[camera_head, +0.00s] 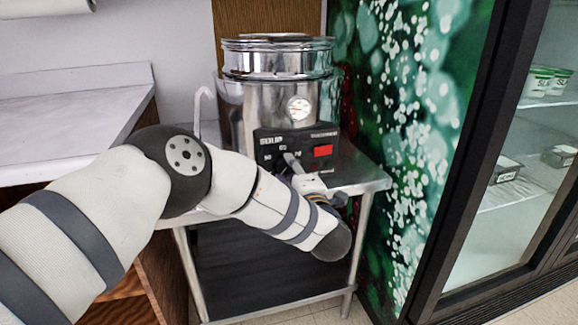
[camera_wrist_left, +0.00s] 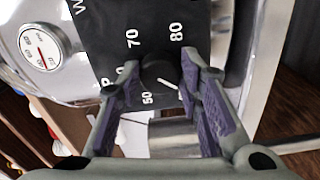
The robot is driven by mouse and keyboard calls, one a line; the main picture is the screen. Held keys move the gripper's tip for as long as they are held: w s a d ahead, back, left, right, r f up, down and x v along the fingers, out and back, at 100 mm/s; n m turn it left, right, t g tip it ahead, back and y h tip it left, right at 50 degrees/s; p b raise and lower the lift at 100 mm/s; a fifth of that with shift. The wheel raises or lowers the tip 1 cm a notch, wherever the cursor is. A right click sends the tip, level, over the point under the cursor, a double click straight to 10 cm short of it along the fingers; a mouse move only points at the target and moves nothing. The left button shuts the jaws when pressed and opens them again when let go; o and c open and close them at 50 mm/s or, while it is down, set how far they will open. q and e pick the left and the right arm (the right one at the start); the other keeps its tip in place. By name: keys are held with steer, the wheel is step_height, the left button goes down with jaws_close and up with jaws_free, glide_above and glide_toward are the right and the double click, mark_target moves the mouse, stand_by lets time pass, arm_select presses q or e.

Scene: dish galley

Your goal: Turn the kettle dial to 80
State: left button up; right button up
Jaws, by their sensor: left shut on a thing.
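The kettle (camera_head: 260,92) is a shiny metal pot with a black front control panel (camera_head: 310,136). In the left wrist view the black dial (camera_wrist_left: 159,72) sits between my fingers. The panel prints 70 above and left of the dial, 80 above and right, and 50 below left; another number is partly hidden by the left finger. A white mark on the dial slants down to the right, toward the right finger and not toward 80. My left gripper (camera_wrist_left: 160,76) is shut on the dial; in the head view it (camera_head: 291,160) reaches the panel's lower part.
The kettle stands on a metal table (camera_head: 368,178). A glass-door cabinet (camera_head: 530,170) is at right, a pale counter (camera_head: 70,115) at left. My left arm crosses the table's front.

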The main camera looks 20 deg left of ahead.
arm_select(q)
steer(key=m+p, duration=0.1)
steer(key=m, duration=0.5)
steer(key=m+p, duration=0.1)
steer(key=m, duration=0.3)
steer(key=shift+s+a+f, duration=0.1)
steer(key=m, duration=0.3)
steer(key=shift+m, duration=0.4)
steer(key=m, duration=0.3)
steer(key=shift+a+m, duration=0.1)
steer(key=shift+m, duration=0.2)
steer(key=m, duration=0.3)
steer(key=shift+s, duration=0.1)
steer(key=m, duration=0.4)
steer(key=shift+a+m, duration=0.1)
steer(key=shift+m, duration=1.7)
arm_select(e)
steer(key=shift+w+r+t, duration=0.2)
steer(key=shift+w+r, duration=0.25)
steer(key=shift+r, duration=0.15)
steer(key=shift+w+r+t, duration=0.2)
steer(key=shift+w+r, duration=0.2)
steer(key=shift+r, duration=0.2)
